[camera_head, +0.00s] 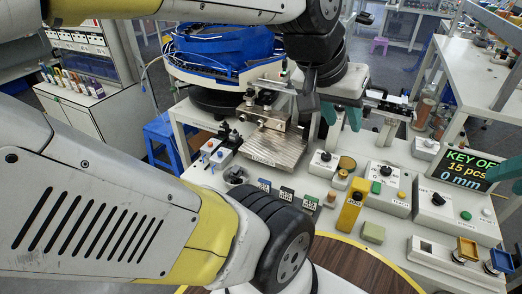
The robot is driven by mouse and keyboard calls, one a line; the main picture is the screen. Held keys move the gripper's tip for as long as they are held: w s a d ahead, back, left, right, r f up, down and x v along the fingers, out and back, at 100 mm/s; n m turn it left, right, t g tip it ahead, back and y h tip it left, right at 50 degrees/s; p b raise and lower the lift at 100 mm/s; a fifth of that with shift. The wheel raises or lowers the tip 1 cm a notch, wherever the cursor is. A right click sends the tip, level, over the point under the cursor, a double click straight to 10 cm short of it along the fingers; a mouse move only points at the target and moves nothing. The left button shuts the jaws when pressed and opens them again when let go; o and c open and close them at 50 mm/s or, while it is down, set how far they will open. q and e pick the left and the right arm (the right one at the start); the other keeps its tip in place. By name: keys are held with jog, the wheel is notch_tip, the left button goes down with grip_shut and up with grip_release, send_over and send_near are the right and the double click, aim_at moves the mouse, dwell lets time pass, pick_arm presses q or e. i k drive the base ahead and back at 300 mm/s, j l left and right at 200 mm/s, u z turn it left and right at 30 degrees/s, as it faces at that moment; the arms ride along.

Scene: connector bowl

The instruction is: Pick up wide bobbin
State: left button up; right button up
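I cannot pick out the wide bobbin for certain. A round brass-brown piece (347,163) sits on the worktop beside a control box and may be it. Two copper-brown spool-like cylinders (424,108) stand farther back at the right. A gripper with teal fingers, which I take as my left one (342,118), hangs above the worktop behind the brass-brown piece. Its fingers are apart with no object visible between them.
A metal fixture (275,147) stands behind on the white worktop. A yellow block (351,205), control boxes (384,190) and a display (467,168) crowd the right. A round wooden top (350,262) is in front.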

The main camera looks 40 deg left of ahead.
aim_at(236, 174)
jog(key=u, duration=1.75)
jog(key=k+j+z, duration=0.2)
jog(key=j, duration=0.15)
jog(key=j+z, duration=0.25)
jog(key=j, duration=0.15)
jog(key=k+j+z, duration=0.2)
jog(key=j, duration=0.15)
jog(key=k+j+z, duration=0.2)
jog(key=i+j, duration=0.1)
jog(key=j, duration=0.05)
